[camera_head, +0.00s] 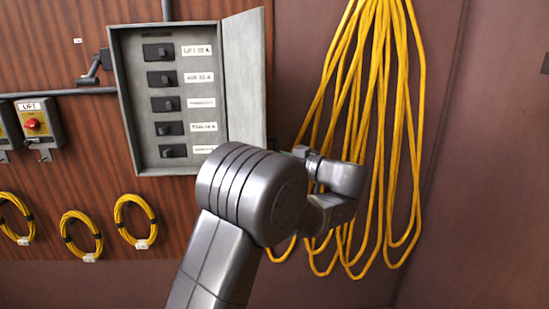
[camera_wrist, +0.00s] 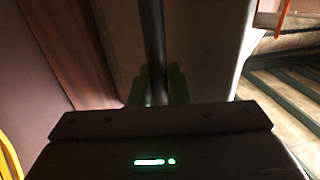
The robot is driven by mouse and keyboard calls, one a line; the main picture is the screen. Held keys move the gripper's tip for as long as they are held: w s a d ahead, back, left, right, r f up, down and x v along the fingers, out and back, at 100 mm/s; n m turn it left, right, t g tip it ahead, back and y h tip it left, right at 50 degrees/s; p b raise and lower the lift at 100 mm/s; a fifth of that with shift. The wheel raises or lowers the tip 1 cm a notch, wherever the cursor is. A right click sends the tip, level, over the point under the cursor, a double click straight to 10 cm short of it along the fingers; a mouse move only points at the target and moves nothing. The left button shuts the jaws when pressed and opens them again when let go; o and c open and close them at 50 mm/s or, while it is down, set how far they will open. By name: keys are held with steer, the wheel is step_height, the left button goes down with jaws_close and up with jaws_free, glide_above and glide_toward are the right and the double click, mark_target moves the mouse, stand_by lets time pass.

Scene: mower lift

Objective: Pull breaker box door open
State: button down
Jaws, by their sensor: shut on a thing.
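The grey breaker box (camera_head: 160,168) is on the wood-panelled wall, with its front uncovered. Its door (camera_head: 245,80) stands swung open to the right, showing its inner face. In the wrist view, my gripper (camera_wrist: 160,88) has its green fingers on both sides of a dark upright strip, the door's edge (camera_wrist: 152,40), and is shut on it. In the head view my arm covers the door's lower right area, and the gripper's fingers are mostly hidden behind it.
Several black switches (camera_head: 165,104) with white labels line the box. Long yellow cables (camera_head: 375,120) hang close behind my wrist. A lift control box with a red button (camera_head: 32,124) and small cable coils (camera_head: 134,218) are at left.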

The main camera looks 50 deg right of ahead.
steer(key=shift+w+r, duration=0.1)
steer(key=shift+r, duration=0.1)
steer(key=c, duration=1.5)
jaws_free()
steer(key=shift+c, duration=0.2)
steer(key=shift+o, duration=0.4)
steer(key=shift+w+a, duration=0.1)
steer(key=shift+w, duration=0.05)
steer(key=s+b, duration=0.3)
steer(key=s, duration=1.1)
steer(key=shift+b, duration=0.3)
steer(key=shift+w, duration=0.1)
